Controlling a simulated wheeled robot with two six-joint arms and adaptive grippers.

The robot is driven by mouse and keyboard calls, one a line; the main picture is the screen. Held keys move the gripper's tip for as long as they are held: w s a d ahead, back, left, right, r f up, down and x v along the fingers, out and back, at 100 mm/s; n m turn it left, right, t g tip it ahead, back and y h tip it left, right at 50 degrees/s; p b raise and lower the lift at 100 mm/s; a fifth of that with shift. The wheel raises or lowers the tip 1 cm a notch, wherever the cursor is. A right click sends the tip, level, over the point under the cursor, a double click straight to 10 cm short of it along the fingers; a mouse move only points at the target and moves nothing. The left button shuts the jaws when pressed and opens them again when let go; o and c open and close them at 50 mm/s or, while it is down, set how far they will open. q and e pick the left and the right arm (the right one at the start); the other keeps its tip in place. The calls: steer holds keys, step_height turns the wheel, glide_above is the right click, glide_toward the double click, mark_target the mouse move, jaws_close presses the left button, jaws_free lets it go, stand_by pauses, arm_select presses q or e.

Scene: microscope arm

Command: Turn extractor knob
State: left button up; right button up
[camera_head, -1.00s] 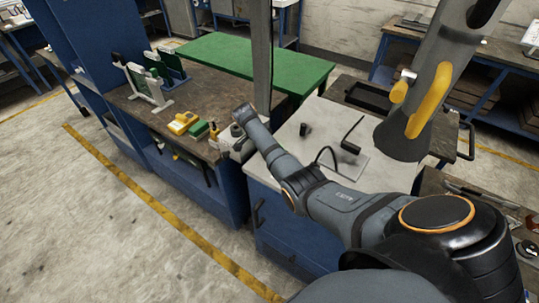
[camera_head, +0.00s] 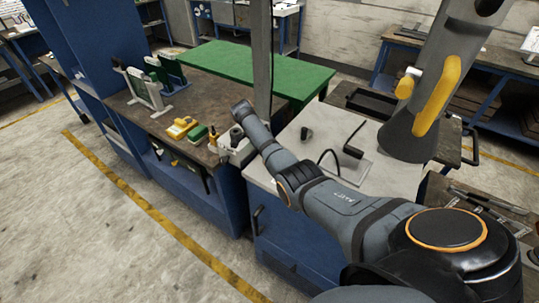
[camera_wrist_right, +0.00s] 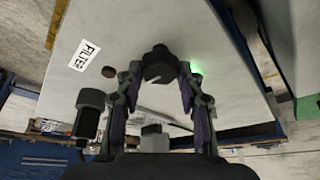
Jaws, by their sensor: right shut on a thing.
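In the right wrist view, a dark round knob (camera_wrist_right: 160,64) sits between the fingertips of my right gripper (camera_wrist_right: 159,76). The gripper is shut on it. Behind it is a pale grey panel (camera_wrist_right: 180,22) with a white label reading FILTER (camera_wrist_right: 84,55) to the left of the knob. In the head view, my right arm reaches from the lower right towards the grey post. Its fingers and the knob are hidden there. A grey extractor hood (camera_head: 402,140) with yellow handles hangs at the right. My left gripper is not in view.
A small black knob-like part (camera_wrist_right: 90,108) stands left of the fingers, and a green light (camera_wrist_right: 196,70) glows close to the right finger. In the head view, a grey post (camera_head: 262,55) rises by my wrist. The light worktop (camera_head: 325,120) holds a few small dark items.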

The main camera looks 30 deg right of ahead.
steer(key=o, duration=1.2)
steer(key=shift+r, duration=0.1)
steer(key=v, duration=1.2)
